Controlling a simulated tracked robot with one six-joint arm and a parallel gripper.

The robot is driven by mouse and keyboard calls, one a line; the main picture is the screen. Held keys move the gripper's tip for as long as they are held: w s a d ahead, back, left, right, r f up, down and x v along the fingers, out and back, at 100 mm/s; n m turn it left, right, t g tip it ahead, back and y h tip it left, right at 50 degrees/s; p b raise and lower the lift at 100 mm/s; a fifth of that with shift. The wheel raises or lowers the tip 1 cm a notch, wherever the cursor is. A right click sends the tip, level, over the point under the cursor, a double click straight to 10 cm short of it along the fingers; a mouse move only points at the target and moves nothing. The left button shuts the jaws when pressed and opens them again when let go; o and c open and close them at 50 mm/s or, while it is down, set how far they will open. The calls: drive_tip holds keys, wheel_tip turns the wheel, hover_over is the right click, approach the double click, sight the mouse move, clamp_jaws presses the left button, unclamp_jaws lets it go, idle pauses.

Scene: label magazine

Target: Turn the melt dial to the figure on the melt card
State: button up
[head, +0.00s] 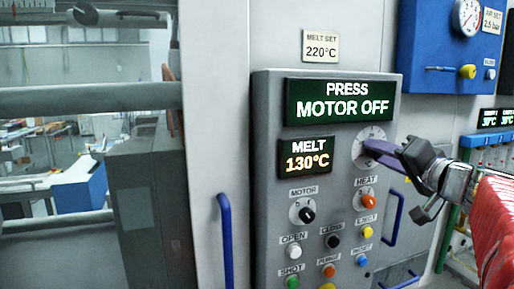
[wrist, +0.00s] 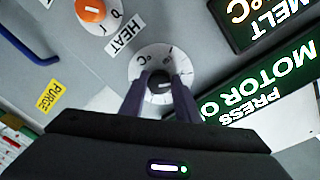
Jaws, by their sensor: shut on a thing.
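The melt dial (head: 358,148) is a round white dial with a dark knob, on the grey panel right of the melt display. It also shows in the wrist view (wrist: 149,57), where the dark knob sits between my fingers. My gripper (head: 372,147) reaches in from the right and is shut on the knob; the fingers also show in the wrist view (wrist: 160,84). They hide part of the dial, and its figures are too small to read. The melt card (head: 321,47) above the panel reads "MELT SET 220°C". The melt display (head: 305,158) reads 130°C.
A display (head: 340,102) above the dial reads "PRESS MOTOR OFF". Below are the orange heat knob (head: 369,201), the black motor knob (head: 307,214) and several push buttons. Blue handles (head: 226,240) stand out beside the panel. A blue air box (head: 440,45) is at the upper right.

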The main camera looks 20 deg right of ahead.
drive_tip(key=m, duration=0.6)
drive_tip(key=m+y, duration=0.1)
drive_tip(key=m, duration=0.4)
drive_tip(key=shift+d+f+m+g, duration=0.1)
drive_tip(key=shift+f+m+g, duration=0.1)
drive_tip(key=shift+m+g, duration=0.2)
idle(0.3)
drive_tip(key=o, duration=1)
drive_tip(key=shift+r, duration=0.2)
drive_tip(key=shift+s, duration=0.1)
drive_tip(key=shift+s+r, duration=0.15)
drive_tip(key=shift+s, duration=2.1)
drive_tip(key=shift+s+r, duration=0.2)
drive_tip(key=shift+s, duration=2.1)
drive_tip(key=shift+s+r, duration=0.15)
drive_tip(key=shift+s, duration=2.1)
